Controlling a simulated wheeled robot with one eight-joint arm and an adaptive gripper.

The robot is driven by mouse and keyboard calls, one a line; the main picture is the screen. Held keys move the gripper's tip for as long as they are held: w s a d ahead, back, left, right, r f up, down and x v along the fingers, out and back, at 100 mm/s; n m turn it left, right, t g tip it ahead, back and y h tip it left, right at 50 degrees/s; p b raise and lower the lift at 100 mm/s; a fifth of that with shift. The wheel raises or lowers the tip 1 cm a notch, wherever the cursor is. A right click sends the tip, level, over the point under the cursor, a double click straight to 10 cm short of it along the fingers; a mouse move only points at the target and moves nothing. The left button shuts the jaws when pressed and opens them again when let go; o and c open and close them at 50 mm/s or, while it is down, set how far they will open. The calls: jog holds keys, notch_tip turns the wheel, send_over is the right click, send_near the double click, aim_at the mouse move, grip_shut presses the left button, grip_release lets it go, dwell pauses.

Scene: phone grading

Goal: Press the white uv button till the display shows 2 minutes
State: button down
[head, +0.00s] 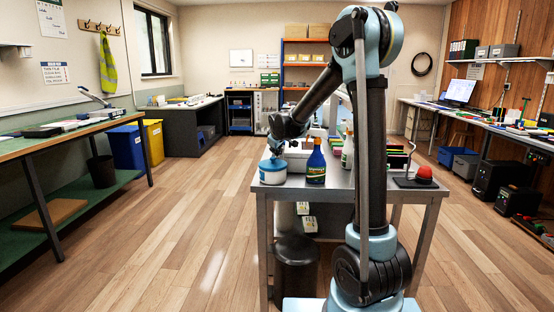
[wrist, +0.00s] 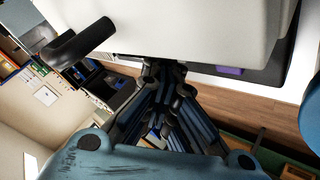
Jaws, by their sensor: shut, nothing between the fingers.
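In the wrist view a large white device (wrist: 190,28) fills the top, with a black curved handle (wrist: 78,43) on its left. My gripper (wrist: 163,68) is shut and empty, its fingertips close to the device's lower edge; I cannot tell whether they touch it. In the head view my gripper (head: 277,149) is low over the metal table, beside a white boxy body (head: 298,154) that looks like the same device, partly behind my arm and a blue bottle. I cannot make out the white uv button or the display in either view.
On the metal table (head: 335,183), a blue-and-white tub (head: 272,172) stands below my gripper, with a dark blue bottle (head: 316,164) to its right. A pale bottle (head: 347,152) and a red dome (head: 424,173) are farther right. The floor left of the table is clear.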

jog(key=shift+r, duration=0.85)
jog(key=shift+r, duration=2.5)
